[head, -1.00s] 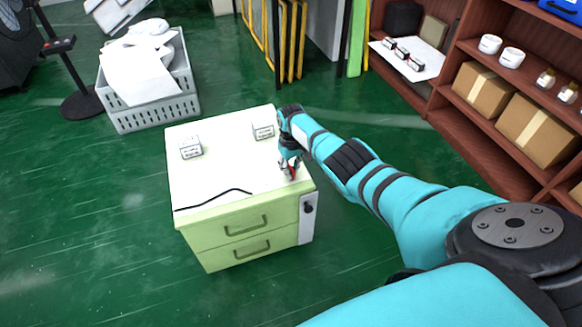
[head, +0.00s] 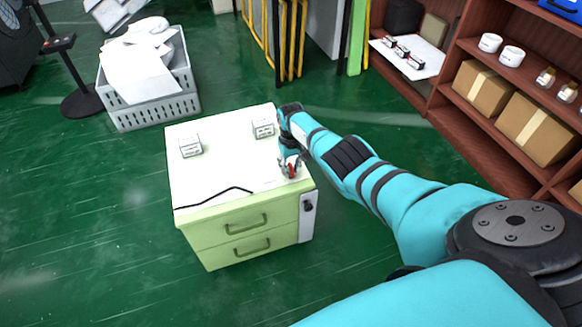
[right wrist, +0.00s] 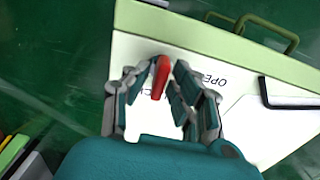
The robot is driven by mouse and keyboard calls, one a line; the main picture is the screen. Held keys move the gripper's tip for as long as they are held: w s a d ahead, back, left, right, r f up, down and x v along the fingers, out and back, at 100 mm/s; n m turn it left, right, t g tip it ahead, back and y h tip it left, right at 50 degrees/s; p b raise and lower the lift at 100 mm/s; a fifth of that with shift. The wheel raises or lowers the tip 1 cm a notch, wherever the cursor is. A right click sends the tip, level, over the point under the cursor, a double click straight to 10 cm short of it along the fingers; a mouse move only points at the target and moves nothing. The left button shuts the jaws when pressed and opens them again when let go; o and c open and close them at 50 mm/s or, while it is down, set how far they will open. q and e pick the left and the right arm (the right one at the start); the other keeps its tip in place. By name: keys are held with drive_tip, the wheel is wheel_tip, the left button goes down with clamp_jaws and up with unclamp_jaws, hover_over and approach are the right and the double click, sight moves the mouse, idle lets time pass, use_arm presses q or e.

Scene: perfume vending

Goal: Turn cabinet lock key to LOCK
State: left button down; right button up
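The light green cabinet (head: 215,230) with a white top stands on the floor in the head view. My right gripper (head: 290,168) is over the near right corner of that top. The red key (right wrist: 161,77) shows in the right wrist view between the two fingers of my right gripper (right wrist: 158,72). The fingers are spread around it, the left fingertip close beside it and a small gap on the right. The word OPEN (right wrist: 207,77) is printed to the right of the key. Other lettering below the key is partly hidden. My left gripper is not in view.
Two small white boxes (head: 190,146) (head: 263,129) stand on the cabinet top, with a black bent bar (head: 228,192) along its front. A black knob (head: 308,207) sits on the cabinet's right front strip. A grey basket (head: 155,112) and a brown shelf (head: 480,130) stand apart.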

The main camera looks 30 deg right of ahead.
sight(291, 167)
drive_tip(key=shift+o, duration=0.6)
drive_tip(key=shift+w+r, duration=0.1)
drive_tip(key=shift+r, duration=0.3)
wheel_tip(291, 167, up, 11)
idle(0.3)
